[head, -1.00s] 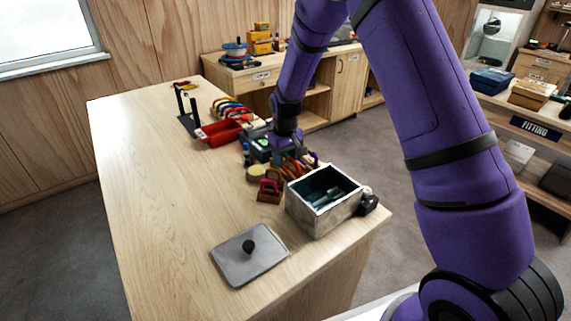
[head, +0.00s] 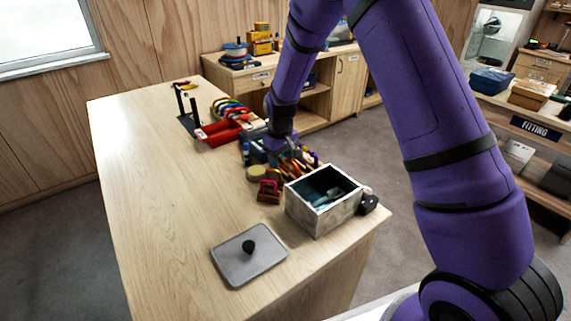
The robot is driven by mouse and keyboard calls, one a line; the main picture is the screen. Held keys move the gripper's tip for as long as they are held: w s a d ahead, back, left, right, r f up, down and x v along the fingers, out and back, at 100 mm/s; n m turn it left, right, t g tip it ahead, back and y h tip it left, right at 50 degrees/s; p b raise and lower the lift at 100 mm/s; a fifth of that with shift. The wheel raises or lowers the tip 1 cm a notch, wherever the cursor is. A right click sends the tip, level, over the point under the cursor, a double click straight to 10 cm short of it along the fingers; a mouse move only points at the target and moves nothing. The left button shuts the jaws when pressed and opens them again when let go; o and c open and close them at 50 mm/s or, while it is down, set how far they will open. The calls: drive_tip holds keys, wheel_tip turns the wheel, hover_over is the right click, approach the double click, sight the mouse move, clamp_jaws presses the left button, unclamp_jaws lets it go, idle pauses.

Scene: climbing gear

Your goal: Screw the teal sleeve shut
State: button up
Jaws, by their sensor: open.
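Several coloured carabiners (head: 298,164) stand close together on the wooden table, between the grey box and the red tray. A teal sleeve cannot be made out among them at this size.
A grey open box (head: 323,209) with dark teal contents stands at the table's right edge. A grey lid (head: 249,255) with a black knob lies in front. A red tray (head: 219,133) and a black stand (head: 187,112) are farther back. The table's left side is clear.

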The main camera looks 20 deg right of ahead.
drive_tip(key=shift+a, duration=0.15)
drive_tip(key=shift+r, duration=1.4)
drive_tip(key=shift+w+d, duration=0.15)
drive_tip(key=shift+d, duration=0.4)
drive_tip(key=shift+w+d, duration=0.15)
drive_tip(key=shift+d, duration=0.4)
drive_tip(key=shift+f, duration=0.1)
drive_tip(key=shift+s+a+f, duration=0.1)
drive_tip(key=shift+a+f, duration=0.1)
drive_tip(key=shift+f, duration=0.5)
drive_tip(key=shift+s+a+f, duration=0.1)
drive_tip(key=shift+a+f, duration=0.1)
drive_tip(key=shift+f, duration=0.45)
drive_tip(key=shift+s+a, duration=0.25)
drive_tip(key=shift+a, duration=0.45)
